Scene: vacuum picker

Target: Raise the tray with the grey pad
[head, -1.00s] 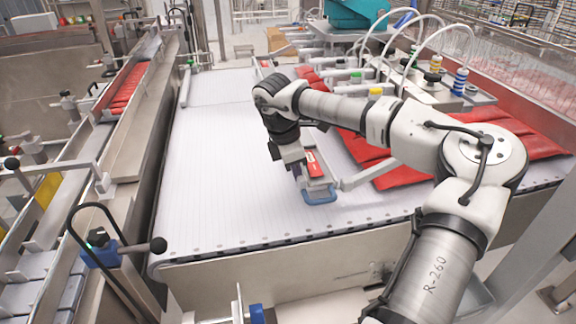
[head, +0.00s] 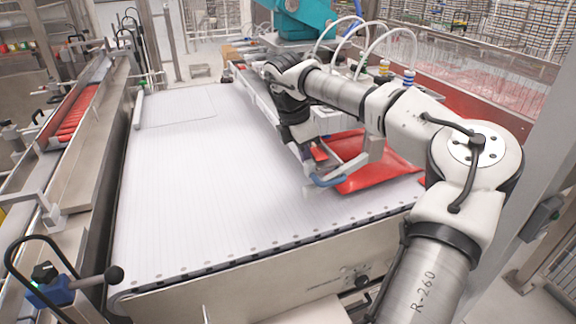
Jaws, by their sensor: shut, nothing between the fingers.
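My gripper (head: 308,168) points down low over the white belt (head: 210,180), in the middle right of the head view. Its fingers look closed and hold nothing that I can see. A red pack (head: 385,168) lies on the belt to the right, partly hidden by my arm. I cannot make out a tray with a grey pad; it may be hidden behind my arm or gripper.
A metal rail (head: 75,165) with red packs (head: 78,112) runs along the left. White hoses (head: 350,38) and a teal machine (head: 303,18) are at the back. The left and middle belt is clear.

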